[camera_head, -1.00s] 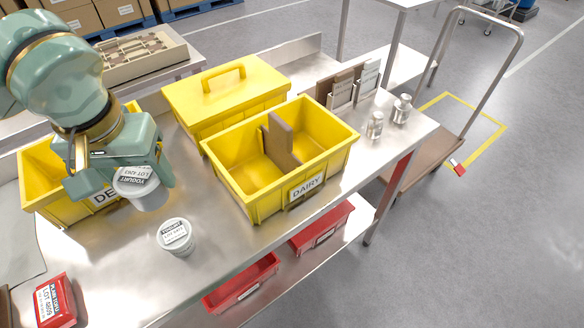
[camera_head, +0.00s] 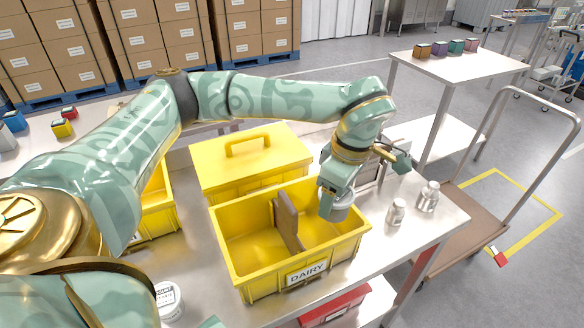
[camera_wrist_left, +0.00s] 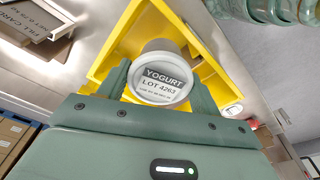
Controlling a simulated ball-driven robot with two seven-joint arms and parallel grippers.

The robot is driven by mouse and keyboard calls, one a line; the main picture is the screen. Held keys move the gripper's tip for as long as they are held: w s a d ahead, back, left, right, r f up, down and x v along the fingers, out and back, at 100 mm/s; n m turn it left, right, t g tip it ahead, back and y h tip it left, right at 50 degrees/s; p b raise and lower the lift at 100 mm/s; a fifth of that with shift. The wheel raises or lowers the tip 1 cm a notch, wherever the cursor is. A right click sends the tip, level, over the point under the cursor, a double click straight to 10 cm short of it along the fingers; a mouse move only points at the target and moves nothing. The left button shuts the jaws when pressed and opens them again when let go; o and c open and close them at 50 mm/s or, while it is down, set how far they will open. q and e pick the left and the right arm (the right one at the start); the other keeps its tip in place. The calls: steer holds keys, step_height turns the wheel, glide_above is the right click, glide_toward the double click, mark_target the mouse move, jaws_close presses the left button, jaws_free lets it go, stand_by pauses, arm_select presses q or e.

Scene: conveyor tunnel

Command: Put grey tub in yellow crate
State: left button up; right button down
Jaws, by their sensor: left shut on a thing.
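The grey tub (camera_head: 335,211), with a white lid marked YOGURT LOT 4263, is held in my left gripper (camera_head: 338,203). In the left wrist view the tub (camera_wrist_left: 160,78) sits between the two fingers, lid facing the camera. My left gripper is shut on it. The yellow crate (camera_head: 342,254), labelled DAIRY, stands open on the steel table with a brown divider (camera_head: 287,219). The held tub is above the crate's right-hand compartment, near its right rim; how far above the floor I cannot tell. My right gripper is not in view.
A lidded yellow box (camera_head: 250,162) stands behind the crate, and another yellow crate (camera_head: 158,213) is partly hidden by my arm. A second white-lidded tub (camera_head: 168,298) is on the table at front left.

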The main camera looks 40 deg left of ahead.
arm_select(q)
steer(key=w+a+f+n, duration=0.1)
steer(key=f+n, duration=0.3)
steer(key=a+f+n, duration=0.2)
steer(key=f+n, duration=0.3)
steer(key=w+a+f+n+g+h+b, duration=0.1)
steer(key=f+n, duration=0.4)
steer(key=shift+w+a+f, duration=0.25)
steer(key=shift+w+a, duration=0.1)
steer(key=shift+r, duration=0.1)
steer(key=o, duration=1.2)
steer(key=shift+c, duration=0.2)
step_height(320, 180, up, 12)
steer(key=w+p, duration=0.1)
steer(key=p, duration=0.1)
steer(key=shift+w+d, duration=0.2)
